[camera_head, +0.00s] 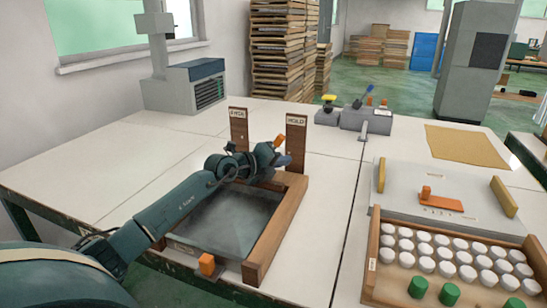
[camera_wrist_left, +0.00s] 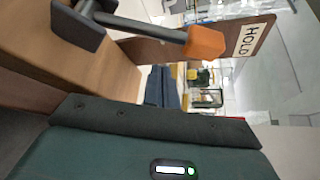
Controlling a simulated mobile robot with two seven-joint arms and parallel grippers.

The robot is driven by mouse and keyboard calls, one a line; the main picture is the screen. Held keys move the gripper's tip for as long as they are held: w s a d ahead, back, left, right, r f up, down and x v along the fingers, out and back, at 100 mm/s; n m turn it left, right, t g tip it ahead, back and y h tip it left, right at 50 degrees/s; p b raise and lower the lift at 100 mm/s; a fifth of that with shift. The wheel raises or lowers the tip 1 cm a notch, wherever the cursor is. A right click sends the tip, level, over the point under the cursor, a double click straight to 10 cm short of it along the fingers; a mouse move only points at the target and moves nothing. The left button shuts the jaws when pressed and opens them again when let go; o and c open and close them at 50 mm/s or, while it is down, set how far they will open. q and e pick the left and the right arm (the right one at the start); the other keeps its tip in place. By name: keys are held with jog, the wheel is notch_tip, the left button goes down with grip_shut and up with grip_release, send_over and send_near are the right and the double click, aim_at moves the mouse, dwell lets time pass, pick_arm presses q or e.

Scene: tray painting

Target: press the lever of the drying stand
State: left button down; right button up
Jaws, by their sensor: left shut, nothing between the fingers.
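The drying stand (camera_head: 268,238) is a wooden frame around a grey, glassy tray area. Two upright posts rise at its back, a left one (camera_head: 239,130) with a partly legible label and a right one (camera_head: 296,140) marked HOLD. An orange lever knob (camera_head: 279,141) shows between the posts, close to the HOLD post. In the left wrist view the orange knob (camera_wrist_left: 204,42) sits on a dark rod beside the HOLD label. My left gripper (camera_head: 284,160) is shut and empty, just below the knob. I cannot tell whether they touch. My right gripper is out of view.
An orange block (camera_head: 207,264) is at the stand's front edge. A wooden crate (camera_head: 372,250) with several white-capped and green jars stands at right, before a grey board (camera_head: 400,205) with an orange piece. A grey machine (camera_head: 185,90) stands at back left. The left tabletop is clear.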

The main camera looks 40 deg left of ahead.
pick_arm(q)
jog(key=shift+s+a+r, duration=0.1)
jog(key=shift+a+r, duration=0.3)
jog(key=shift+a, duration=0.3)
jog(key=shift+s+a+r, duration=0.1)
jog(key=shift+a+r, duration=0.25)
jog(key=shift+a, duration=0.3)
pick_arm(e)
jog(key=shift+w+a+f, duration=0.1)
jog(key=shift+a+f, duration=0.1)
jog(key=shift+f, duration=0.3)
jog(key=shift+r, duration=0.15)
pick_arm(q)
jog(key=shift+a+r+n, duration=0.15)
jog(key=shift+n, duration=0.15)
